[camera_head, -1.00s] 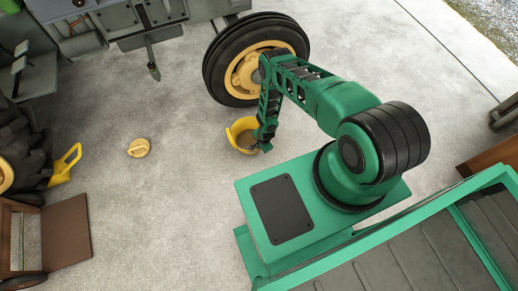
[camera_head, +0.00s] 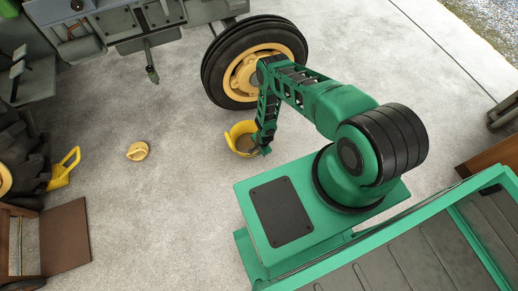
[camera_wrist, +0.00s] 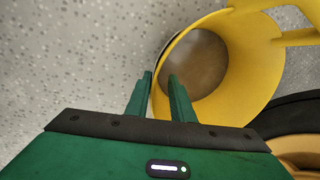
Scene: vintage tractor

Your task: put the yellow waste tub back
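The yellow waste tub (camera_head: 232,133) stands on the floor in front of the tractor's front wheel. Brownish-grey contents or its bottom (camera_wrist: 197,65) show inside it in the wrist view. A yellow handle-like part (camera_wrist: 298,38) sticks out at its far right. My gripper (camera_head: 263,150) is low at the tub's right side in the head view. In the wrist view, my gripper (camera_wrist: 160,74) has its two green fingers apart, with the tub's near rim between them. A gap shows between the fingers; firm contact with the wall is not visible.
The tractor wheel (camera_head: 285,83) with its yellow hub stands close behind the tub. A yellow handled object (camera_head: 62,176) and a brown wooden panel (camera_head: 65,235) are farther left.

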